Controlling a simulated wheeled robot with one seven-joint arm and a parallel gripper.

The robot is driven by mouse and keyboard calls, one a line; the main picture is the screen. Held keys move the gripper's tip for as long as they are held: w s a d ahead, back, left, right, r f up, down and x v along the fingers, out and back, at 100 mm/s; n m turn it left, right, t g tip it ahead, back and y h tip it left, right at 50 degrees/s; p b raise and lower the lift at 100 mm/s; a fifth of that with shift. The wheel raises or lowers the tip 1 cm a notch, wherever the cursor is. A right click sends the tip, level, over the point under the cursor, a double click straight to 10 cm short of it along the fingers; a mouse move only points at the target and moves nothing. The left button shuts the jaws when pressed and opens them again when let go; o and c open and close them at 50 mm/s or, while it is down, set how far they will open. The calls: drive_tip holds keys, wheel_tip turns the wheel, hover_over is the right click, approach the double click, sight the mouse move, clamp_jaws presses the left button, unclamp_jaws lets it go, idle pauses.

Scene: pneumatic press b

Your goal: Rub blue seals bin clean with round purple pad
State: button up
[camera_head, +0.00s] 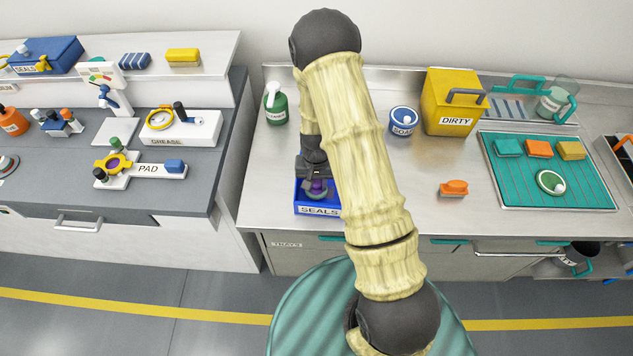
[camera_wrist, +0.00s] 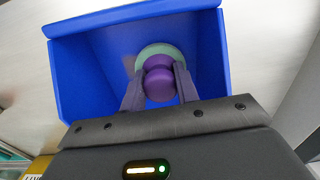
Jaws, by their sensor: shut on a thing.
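The blue seals bin (camera_head: 318,211), labelled SEALS, stands on the steel counter below my forearm. It also shows in the wrist view (camera_wrist: 90,75), open side toward the camera. The round purple pad (camera_wrist: 158,80) has a purple knob and a pale green rim. My gripper (camera_wrist: 160,85) is shut on the pad's knob, with a finger on either side. The pad is inside the bin; whether its face touches the bin floor is hidden. In the head view my gripper (camera_head: 317,186) is over the bin, and my arm covers part of the bin's right side.
On the counter, a green container (camera_head: 276,108) stands behind left, a SOAP pot (camera_head: 403,122) and yellow DIRTY box (camera_head: 453,100) behind right. An orange-topped brush (camera_head: 454,188) lies to the right, before a teal rack (camera_head: 548,172). Counter front edge is close to the bin.

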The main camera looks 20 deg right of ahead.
drive_tip(key=shift+f+b, duration=0.35)
drive_tip(key=shift+f, duration=0.2)
drive_tip(key=o, duration=0.7)
drive_tip(key=shift+o, duration=0.2)
drive_tip(key=shift+r+p, duration=0.35)
drive_tip(key=shift+r, duration=0.05)
drive_tip(key=c, duration=0.9)
drive_tip(key=shift+o, duration=0.2)
